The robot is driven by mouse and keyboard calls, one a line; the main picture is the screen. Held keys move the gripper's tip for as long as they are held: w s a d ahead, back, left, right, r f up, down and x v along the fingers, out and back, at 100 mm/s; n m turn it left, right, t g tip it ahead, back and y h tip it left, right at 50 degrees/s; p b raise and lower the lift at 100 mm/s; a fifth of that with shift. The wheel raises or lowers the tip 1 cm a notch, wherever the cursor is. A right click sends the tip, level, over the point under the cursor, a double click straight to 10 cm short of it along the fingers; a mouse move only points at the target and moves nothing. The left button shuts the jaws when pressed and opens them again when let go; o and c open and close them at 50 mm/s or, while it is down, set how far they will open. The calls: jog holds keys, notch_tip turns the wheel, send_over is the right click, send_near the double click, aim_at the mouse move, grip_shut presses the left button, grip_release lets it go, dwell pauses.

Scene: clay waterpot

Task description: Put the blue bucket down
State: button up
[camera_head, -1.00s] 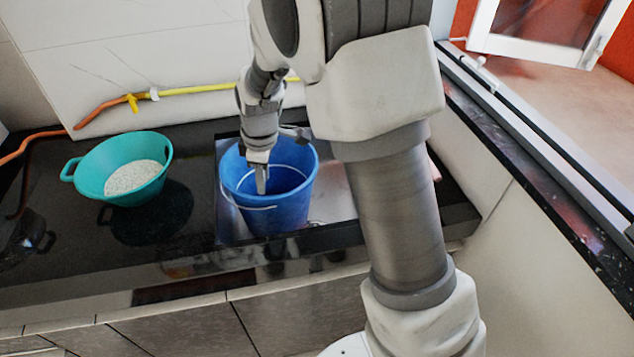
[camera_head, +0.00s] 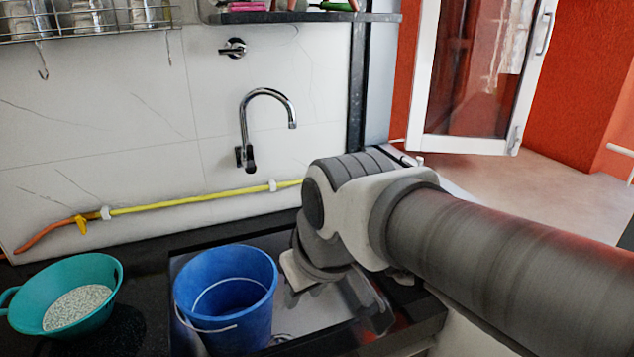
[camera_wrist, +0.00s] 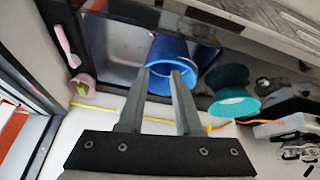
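The blue bucket (camera_head: 253,312) stands upright in the metal sink (camera_head: 305,312), with its thin white handle hanging down at the front. In the wrist view the bucket (camera_wrist: 168,52) shows beyond my fingertips, beside the bare sink floor (camera_wrist: 110,55). My gripper (camera_wrist: 162,72) has its two fingers apart with nothing held between them. It looks clear of the bucket. In the head view my arm reaches in from the right and its end is right of the bucket; the fingers are not clear there.
A teal colander (camera_head: 98,312) with pale grains stands on the dark counter at left. A faucet (camera_head: 266,105) juts from the wall above. A yellow hose (camera_head: 190,199) runs along the wall. A shelf (camera_head: 300,17) hangs above, and an open window (camera_head: 470,80) stands at right.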

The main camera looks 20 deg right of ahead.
jog(key=s+m, duration=0.1)
jog(key=s, duration=0.1)
jog(key=s+d+m, duration=0.1)
jog(key=shift+s+d+t, duration=0.1)
jog(key=shift+s+t, duration=0.2)
jog(key=shift+s, duration=0.1)
notch_tip(320, 180, up, 8)
jog(key=p, duration=0.7)
jog(key=shift+f+p, duration=0.25)
jog(key=shift+p, duration=0.05)
